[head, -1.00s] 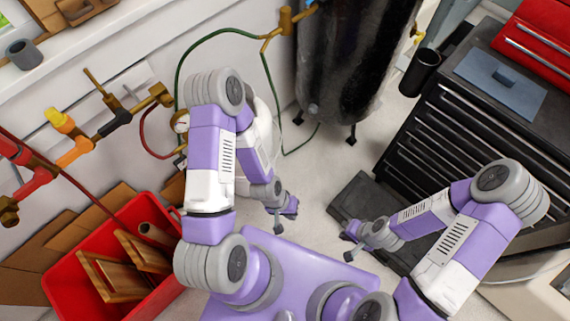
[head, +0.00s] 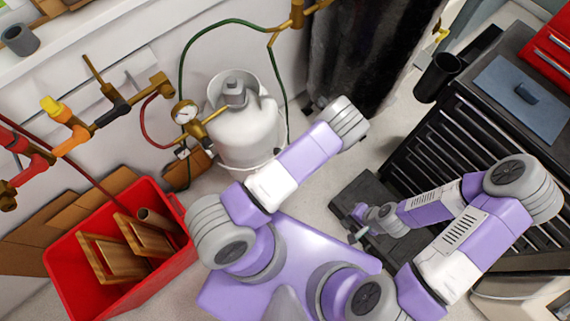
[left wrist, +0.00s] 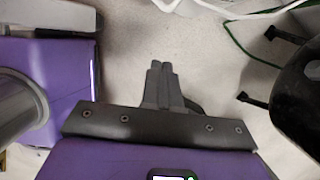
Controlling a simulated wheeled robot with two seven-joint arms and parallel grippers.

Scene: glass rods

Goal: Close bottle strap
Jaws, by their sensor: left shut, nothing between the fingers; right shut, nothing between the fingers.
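The white gas bottle (head: 236,128) stands upright on the floor by the wall, with a grey valve on top. A thin pale band, perhaps the strap (head: 236,166), shows low around its front; I cannot tell whether it is fastened. My left arm passes in front of the bottle's right side and hides my left gripper in the head view. In the left wrist view my left gripper (left wrist: 159,67) is shut and empty above bare floor, with a white curved edge at the top right. My right gripper (head: 356,228) is shut and empty, away from the bottle.
A red crate (head: 62,262) with wooden pieces stands at the lower left. A gauge (head: 184,112) and green hose (head: 186,62) are beside the bottle. A black drawer cabinet (head: 440,130) is on the right, and a dark tall cylinder (head: 345,50) is behind.

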